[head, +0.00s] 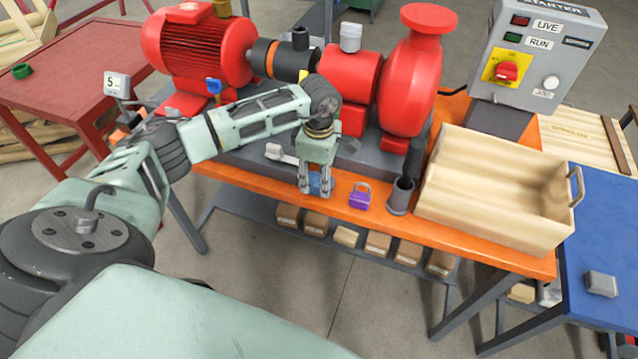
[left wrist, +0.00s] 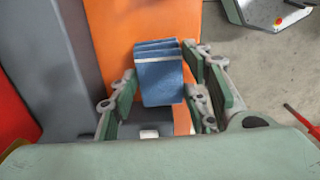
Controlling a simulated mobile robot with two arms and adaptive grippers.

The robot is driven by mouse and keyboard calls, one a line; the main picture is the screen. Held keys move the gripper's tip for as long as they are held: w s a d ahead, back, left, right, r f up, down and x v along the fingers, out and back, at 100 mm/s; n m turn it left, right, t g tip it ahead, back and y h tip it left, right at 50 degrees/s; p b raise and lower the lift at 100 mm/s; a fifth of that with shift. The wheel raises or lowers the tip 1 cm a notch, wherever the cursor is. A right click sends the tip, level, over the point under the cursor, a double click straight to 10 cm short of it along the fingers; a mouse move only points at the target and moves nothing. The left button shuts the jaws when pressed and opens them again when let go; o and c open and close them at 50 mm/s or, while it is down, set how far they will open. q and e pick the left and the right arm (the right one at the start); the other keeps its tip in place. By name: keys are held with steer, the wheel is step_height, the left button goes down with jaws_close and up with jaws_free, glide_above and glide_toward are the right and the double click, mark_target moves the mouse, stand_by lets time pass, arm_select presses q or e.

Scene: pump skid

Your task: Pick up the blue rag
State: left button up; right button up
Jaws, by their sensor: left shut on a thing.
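The blue rag (left wrist: 160,80) shows in the left wrist view as a folded blue block between the two fingers of my left gripper (left wrist: 158,92). In the head view my left gripper (head: 316,188) points down at the front of the orange bench (head: 400,222), and a little of the rag shows blue between its fingers. The gripper is shut on the rag. I cannot tell whether the rag still touches the bench top. My right gripper is in neither view.
A purple padlock (head: 360,196) and a dark grey cup (head: 401,195) stand just right of the gripper. A wooden box (head: 480,205) is farther right. The red pump (head: 412,85) and red motor (head: 195,45) stand behind. A wrench (head: 280,153) lies left of the gripper.

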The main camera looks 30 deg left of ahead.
mark_target(319, 180)
arm_select(q)
steer(key=c, duration=0.3)
steer(key=shift+r, duration=0.15)
steer(key=shift+r+b, duration=1.3)
steer(key=shift+r, duration=3.6)
